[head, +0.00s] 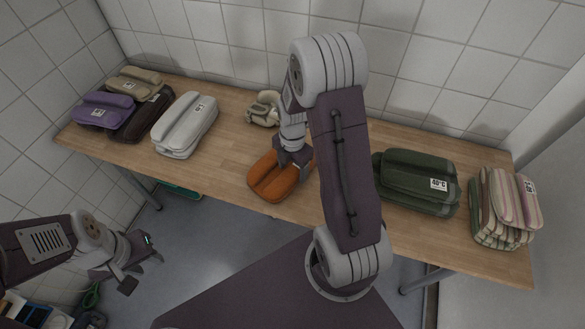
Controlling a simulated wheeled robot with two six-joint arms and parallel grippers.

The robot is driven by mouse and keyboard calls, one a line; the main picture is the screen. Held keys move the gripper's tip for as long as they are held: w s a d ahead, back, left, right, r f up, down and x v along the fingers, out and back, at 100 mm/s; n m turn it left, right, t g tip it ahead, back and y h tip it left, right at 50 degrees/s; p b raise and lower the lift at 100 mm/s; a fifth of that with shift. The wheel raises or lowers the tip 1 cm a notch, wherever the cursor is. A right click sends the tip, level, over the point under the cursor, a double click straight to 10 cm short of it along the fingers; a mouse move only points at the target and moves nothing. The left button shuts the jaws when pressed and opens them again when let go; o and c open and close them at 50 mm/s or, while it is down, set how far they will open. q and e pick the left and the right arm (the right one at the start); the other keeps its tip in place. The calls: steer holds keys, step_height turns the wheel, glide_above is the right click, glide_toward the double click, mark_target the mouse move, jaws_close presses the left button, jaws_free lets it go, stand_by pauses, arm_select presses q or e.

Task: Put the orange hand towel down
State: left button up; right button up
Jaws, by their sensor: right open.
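The orange hand towel (270,182) lies folded on the wooden table near its front edge, left of my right arm. My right gripper (294,162) is open at the towel's far right end, pointing down. Its fingertips are partly hidden, so I cannot tell whether they touch the towel. My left gripper (142,271) is open and empty, out in front of the table and over the floor at the lower left.
On the wooden table (235,112), a grey-white towel (185,125), purple (103,110), brown (150,115) and tan (133,83) towels lie left. A small beige bundle (262,108) sits at the back. Dark green (415,182) and striped (505,208) towels lie right. Bare wood separates grey-white and orange.

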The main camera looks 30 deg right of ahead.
step_height(320, 180, up, 12)
steer(key=p, duration=0.2)
steer(key=s+a+f+m+t, duration=0.1)
steer(key=s+a+m, duration=0.35)
steer(key=m, duration=0.65)
steer(key=s+a+f+m, duration=0.1)
steer(key=s+a+m, duration=0.35)
steer(key=m, duration=0.65)
steer(key=r+p, duration=0.4)
steer(key=p, duration=0.1)
steer(key=shift+d+r, duration=0.2)
steer(key=shift+r, duration=0.15)
steer(key=shift+r+p, duration=0.1)
steer(key=shift+p, duration=0.2)
steer(key=shift+c, duration=0.7)
steer(key=shift+f+b, duration=0.25)
steer(key=shift+b, duration=0.05)
steer(key=c, duration=0.5)
jaws_close()
